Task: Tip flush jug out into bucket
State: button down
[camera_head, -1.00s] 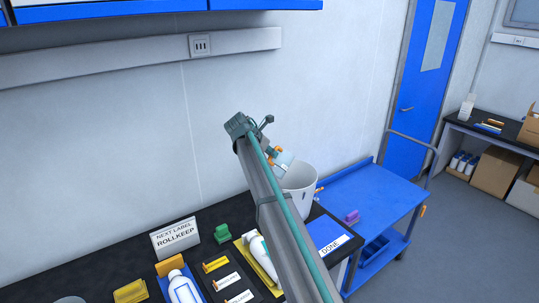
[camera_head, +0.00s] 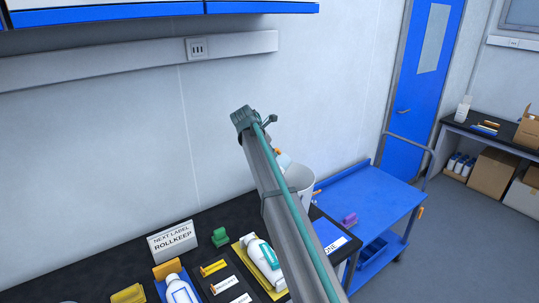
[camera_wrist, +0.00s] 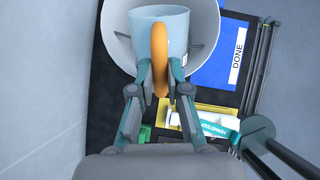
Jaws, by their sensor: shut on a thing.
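The flush jug (camera_wrist: 178,32) is pale blue with an orange handle (camera_wrist: 159,58). In the wrist view my gripper (camera_wrist: 160,68) is shut on that handle, a finger on either side. The jug is in front of the round, pale bucket (camera_wrist: 115,42), overlapping its opening. In the head view the jug (camera_head: 284,160) shows only partly, at the bucket's (camera_head: 303,180) upper left rim; my arm covers the rest and my gripper. The jug's exact tilt and contents cannot be told.
A blue DONE mat (camera_head: 328,236) lies right of my arm. A white bottle (camera_head: 262,255) lies on a yellow tray on the black bench. A blue cart (camera_head: 375,195) adjoins the bench at right.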

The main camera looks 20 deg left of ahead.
jog(key=shift+w+d+r+g, duration=0.1)
jog(key=shift+w+g, duration=0.3)
jog(key=shift+w+d+g, duration=0.1)
jog(key=shift+w+g, duration=0.05)
jog(key=shift+g, duration=0.15)
jog(key=shift+w+g+y, duration=0.3)
jog(key=shift+w, duration=0.1)
jog(key=shift+w+d+g, duration=0.2)
jog(key=shift+d+g, duration=0.05)
jog(key=shift+g, duration=0.05)
dwell(0.4)
jog(key=shift+w+d+r+g+y, duration=0.2)
jog(key=shift+w+r+g+y, duration=0.2)
jog(key=shift+w+g, duration=0.3)
